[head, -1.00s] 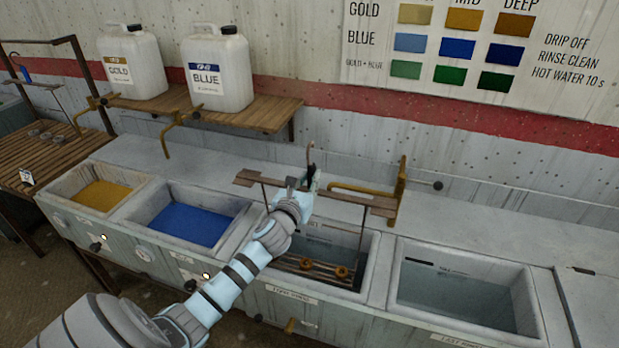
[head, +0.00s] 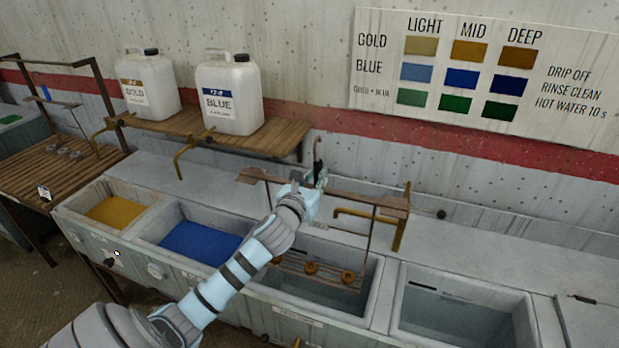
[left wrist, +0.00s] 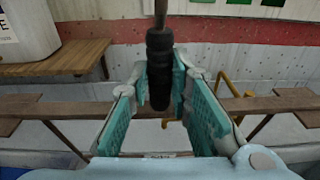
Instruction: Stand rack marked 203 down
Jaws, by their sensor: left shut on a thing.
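My left gripper (head: 312,186) is shut on the black grip of a rack (head: 380,203); the grip (left wrist: 159,70) stands upright between the teal finger pads in the left wrist view. The rack has a brown crossbar, thin hanging rods and a slatted bottom (head: 335,279) carrying brown rings (head: 312,268). It hangs over the third basin (head: 372,312), its bottom around the basin's mouth; I cannot tell its exact height. No number is readable on it. My right gripper is not in view.
Basins of gold (head: 113,211) and blue liquid (head: 200,243) lie left, a clear-water basin (head: 455,318) right. A slatted wooden table (head: 75,178) at far left holds several small rings and a white tag (head: 44,193). Jugs (head: 230,95) stand on a shelf.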

